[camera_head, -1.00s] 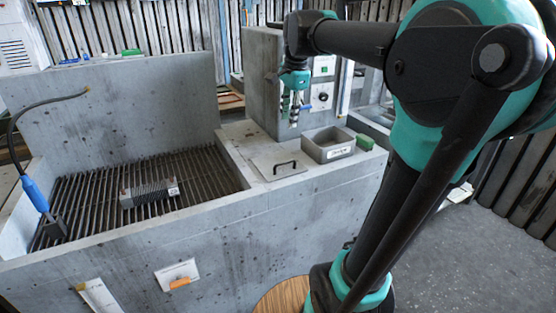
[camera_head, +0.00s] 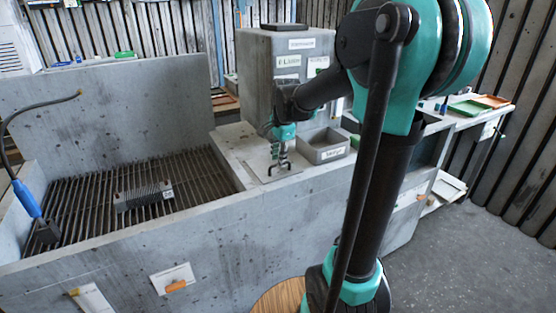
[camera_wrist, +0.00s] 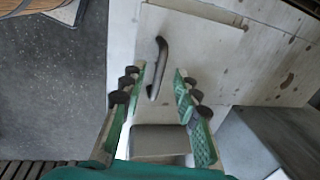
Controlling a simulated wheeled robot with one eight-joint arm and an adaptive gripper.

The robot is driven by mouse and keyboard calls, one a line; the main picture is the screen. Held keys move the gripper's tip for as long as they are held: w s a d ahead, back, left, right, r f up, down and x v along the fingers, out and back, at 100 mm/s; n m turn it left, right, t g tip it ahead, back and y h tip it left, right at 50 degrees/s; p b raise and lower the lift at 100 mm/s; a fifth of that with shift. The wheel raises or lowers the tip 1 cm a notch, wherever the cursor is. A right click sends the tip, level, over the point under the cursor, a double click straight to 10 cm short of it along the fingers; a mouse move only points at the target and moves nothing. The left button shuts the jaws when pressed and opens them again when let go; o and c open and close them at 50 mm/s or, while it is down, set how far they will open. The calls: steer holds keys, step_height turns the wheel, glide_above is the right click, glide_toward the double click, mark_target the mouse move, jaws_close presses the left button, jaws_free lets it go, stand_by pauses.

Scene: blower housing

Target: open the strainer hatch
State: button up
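The strainer hatch is a flat pale plate (camera_head: 257,166) on the concrete ledge right of the grated basin. It also fills the middle of the wrist view (camera_wrist: 205,50). Its dark bar handle (camera_wrist: 158,66) stands up from the plate. My gripper (camera_head: 282,168) points down over the handle in the head view and partly hides it. In the wrist view my gripper (camera_wrist: 158,84) is open, one green finger on each side of the handle's line. The handle shows between and just beyond the fingertips. I see no contact. The hatch lies flat and shut.
A grey open tray (camera_head: 325,146) with a label stands right of the hatch. A concrete box (camera_head: 262,75) with labels rises behind. The grated basin (camera_head: 90,210) at left holds a ribbed metal block (camera_head: 143,196). A blue-handled tool (camera_head: 27,200) leans at its left end.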

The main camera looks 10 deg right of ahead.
steer(key=shift+f, duration=0.45)
jaws_close()
